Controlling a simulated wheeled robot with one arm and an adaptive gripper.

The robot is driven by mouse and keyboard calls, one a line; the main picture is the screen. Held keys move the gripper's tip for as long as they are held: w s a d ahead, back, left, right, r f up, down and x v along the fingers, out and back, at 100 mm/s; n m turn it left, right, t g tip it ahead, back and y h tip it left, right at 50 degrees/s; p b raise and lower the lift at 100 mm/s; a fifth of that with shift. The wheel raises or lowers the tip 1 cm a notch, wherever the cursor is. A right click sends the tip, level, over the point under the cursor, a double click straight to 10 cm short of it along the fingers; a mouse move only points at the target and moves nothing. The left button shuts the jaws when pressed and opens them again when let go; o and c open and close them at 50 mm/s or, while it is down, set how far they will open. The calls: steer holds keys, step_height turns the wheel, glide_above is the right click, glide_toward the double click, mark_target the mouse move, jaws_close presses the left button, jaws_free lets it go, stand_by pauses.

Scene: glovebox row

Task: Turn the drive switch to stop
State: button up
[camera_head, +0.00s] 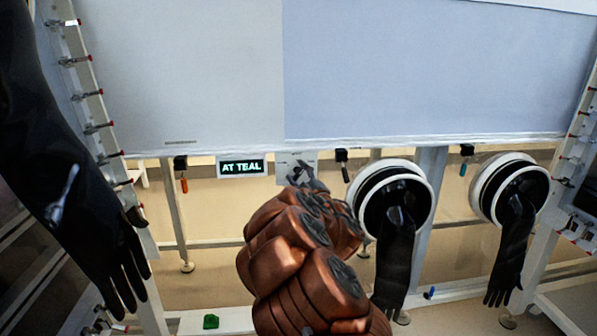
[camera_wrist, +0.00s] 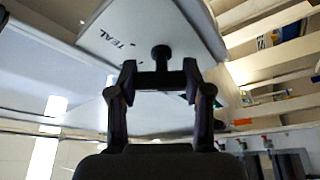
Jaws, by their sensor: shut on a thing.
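The drive switch (camera_wrist: 160,53) is a dark knob with a crosswise bar on a pale plate (camera_wrist: 132,22), with TEAL printed beside it. In the wrist view my gripper (camera_wrist: 160,76) has its two fingers at either end of the dark bar, shut on it. In the head view the plate (camera_head: 284,164) sits under the big pale panel, and my gripper (camera_head: 305,178) is at its front. My gripper hides the knob there. A small display (camera_head: 241,167) left of the plate reads AT TEAL.
Two round glove ports (camera_head: 424,180) (camera_head: 480,190) with hanging black gloves are to the right. A large black glove (camera_head: 60,170) hangs close at the left. Orange (camera_head: 184,184), black (camera_head: 345,172) and teal (camera_head: 463,168) handles hang under the panel. A green object (camera_head: 211,321) lies low.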

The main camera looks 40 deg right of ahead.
steer(key=shift+n+y, duration=0.4)
steer(key=shift+n, duration=0.4)
steer(key=o, duration=1.2)
steer(key=shift+s, duration=0.1)
steer(key=shift+v, duration=3.65)
steer(key=shift+a+r, duration=0.1)
